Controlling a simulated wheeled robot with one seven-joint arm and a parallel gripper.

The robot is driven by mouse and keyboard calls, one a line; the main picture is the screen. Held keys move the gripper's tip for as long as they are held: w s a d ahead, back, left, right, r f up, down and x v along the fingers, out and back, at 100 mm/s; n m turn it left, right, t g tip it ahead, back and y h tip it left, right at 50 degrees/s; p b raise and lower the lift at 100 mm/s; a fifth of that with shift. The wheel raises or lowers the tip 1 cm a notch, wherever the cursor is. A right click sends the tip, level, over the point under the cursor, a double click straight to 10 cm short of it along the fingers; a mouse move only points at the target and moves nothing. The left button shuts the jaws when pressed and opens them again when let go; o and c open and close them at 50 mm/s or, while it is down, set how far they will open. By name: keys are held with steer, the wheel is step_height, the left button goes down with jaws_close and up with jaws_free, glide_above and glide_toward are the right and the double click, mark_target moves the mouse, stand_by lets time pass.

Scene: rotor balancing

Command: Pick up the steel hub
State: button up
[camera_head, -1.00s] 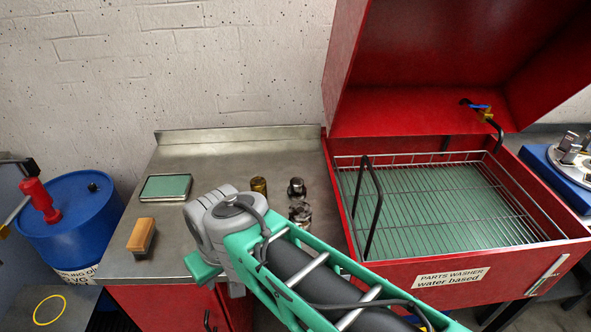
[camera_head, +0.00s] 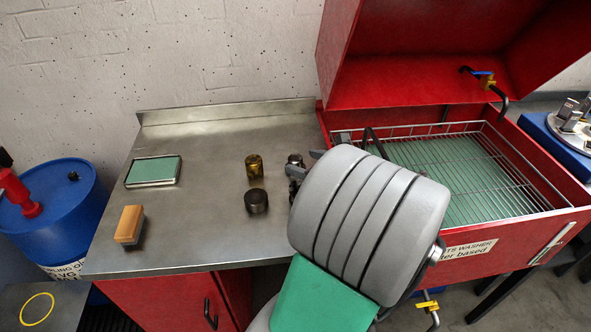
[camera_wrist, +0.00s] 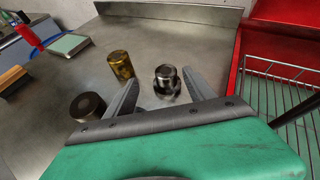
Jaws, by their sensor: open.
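The steel hub (camera_wrist: 167,82), a shiny stepped cylinder with a dark centre on top, stands on the steel bench in the wrist view. My gripper (camera_wrist: 160,77) is open, with one finger to each side of the hub in that picture; I cannot tell how far the fingers are above it. In the head view only the hub's top (camera_head: 295,159) shows. The rest is hidden behind my gripper (camera_head: 304,163) and wrist.
A brass cylinder (camera_wrist: 121,66) and a dark cylinder (camera_wrist: 88,106) stand left of the hub. A green-topped tray (camera_head: 154,171) and a wooden-backed brush (camera_head: 129,225) lie farther left on the bench (camera_head: 205,215). The red parts washer (camera_head: 540,222) with its wire basket borders the right.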

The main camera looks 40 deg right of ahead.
mark_target(296, 158)
steer(key=shift+d+f+m, duration=0.2)
steer(key=shift+d+m, duration=0.45)
steer(key=shift+m, duration=0.25)
steer(key=x, duration=0.6)
steer(key=shift+w+a+f, duration=0.1)
steer(key=shift+w+f, duration=0.15)
steer(key=shift+w, duration=0.1)
steer(key=shift+c, duration=0.2)
jaws_close()
steer(key=shift+r, duration=0.1)
